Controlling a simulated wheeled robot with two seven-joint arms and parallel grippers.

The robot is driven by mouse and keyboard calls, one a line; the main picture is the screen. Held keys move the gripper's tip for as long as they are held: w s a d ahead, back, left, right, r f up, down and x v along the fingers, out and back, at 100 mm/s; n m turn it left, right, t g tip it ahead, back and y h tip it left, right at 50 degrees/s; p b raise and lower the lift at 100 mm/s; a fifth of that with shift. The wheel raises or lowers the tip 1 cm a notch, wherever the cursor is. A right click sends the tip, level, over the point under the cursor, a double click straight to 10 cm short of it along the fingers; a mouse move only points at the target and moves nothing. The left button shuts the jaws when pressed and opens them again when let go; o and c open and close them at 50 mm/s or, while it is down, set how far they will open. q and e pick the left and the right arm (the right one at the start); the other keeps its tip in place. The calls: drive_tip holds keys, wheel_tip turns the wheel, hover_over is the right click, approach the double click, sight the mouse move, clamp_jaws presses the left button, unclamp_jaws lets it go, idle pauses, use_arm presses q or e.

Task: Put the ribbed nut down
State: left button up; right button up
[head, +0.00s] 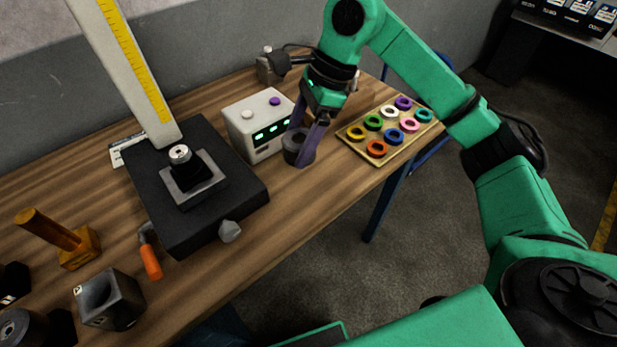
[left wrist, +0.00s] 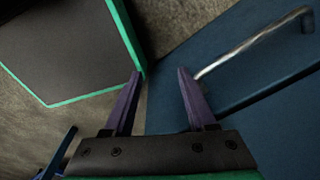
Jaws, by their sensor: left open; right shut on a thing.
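The ribbed nut (head: 291,147) is a dark grey ring in front of the white box's right side, above the wooden table. My right gripper (head: 303,145) reaches down from above with purple fingers and is shut on the nut. One finger covers part of it. I cannot tell whether the nut touches the tabletop. My left gripper (left wrist: 160,78) shows only in the left wrist view. It is open and empty, over the floor and beside a blue panel with a metal handle.
The white box (head: 257,122) with green displays stands just left of the nut. A tray (head: 349,144) of coloured rings lies to the right. A black stand (head: 210,219) with a tall scaled column is at left. Bare wood (head: 290,197) lies in front of the nut.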

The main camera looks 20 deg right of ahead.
wheel_tip(320, 180, down, 13)
drive_tip(key=shift+d+r+p, duration=0.15)
drive_tip(key=shift+r+p, duration=0.05)
drive_tip(key=shift+p, duration=0.9)
drive_tip(key=shift+w+f, duration=0.1)
drive_tip(key=shift+f, duration=0.1)
drive_tip(key=o, duration=1.4)
drive_tip(key=shift+r, duration=0.3)
drive_tip(key=shift+d+r+b, duration=0.25)
drive_tip(key=shift+b, duration=0.05)
use_arm(q)
drive_tip(key=shift+w+d+r+b, duration=0.1)
drive_tip(key=shift+w+d+b, duration=0.2)
drive_tip(key=shift+b, duration=0.7)
use_arm(e)
drive_tip(key=v, duration=1.1)
